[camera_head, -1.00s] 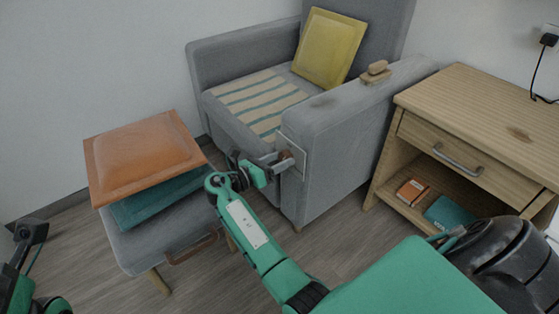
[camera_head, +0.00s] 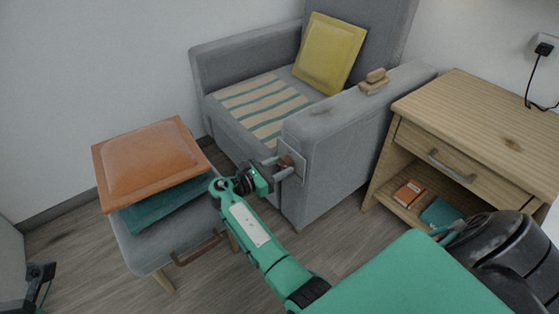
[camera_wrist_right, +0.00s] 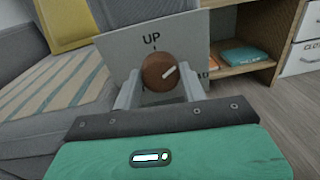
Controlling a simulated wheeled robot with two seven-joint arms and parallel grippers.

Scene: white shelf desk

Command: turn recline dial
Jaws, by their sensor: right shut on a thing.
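The recline dial (camera_wrist_right: 160,72) is a round brown knob with a pale pointer line on a light plate (camera_wrist_right: 130,55) marked "UP" above it. The pointer is tilted to the upper right. In the head view the dial (camera_head: 286,161) is on the front of the grey armchair's (camera_head: 335,165) near armrest. My right gripper (camera_wrist_right: 158,90) has a finger on each side of the dial and is shut on it; the gripper also shows in the head view (camera_head: 282,168). Lettering at the plate's right is partly hidden by a finger. My left gripper (camera_head: 42,270) is at the lower left edge; its fingers are unclear.
A grey stool (camera_head: 150,255) with orange (camera_head: 150,165) and teal cushions stands left of my right arm. A wooden side table (camera_head: 480,110) stands right of the armchair. A brush-like block (camera_head: 374,82) lies on the armrest. Floor between stool and armchair is free.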

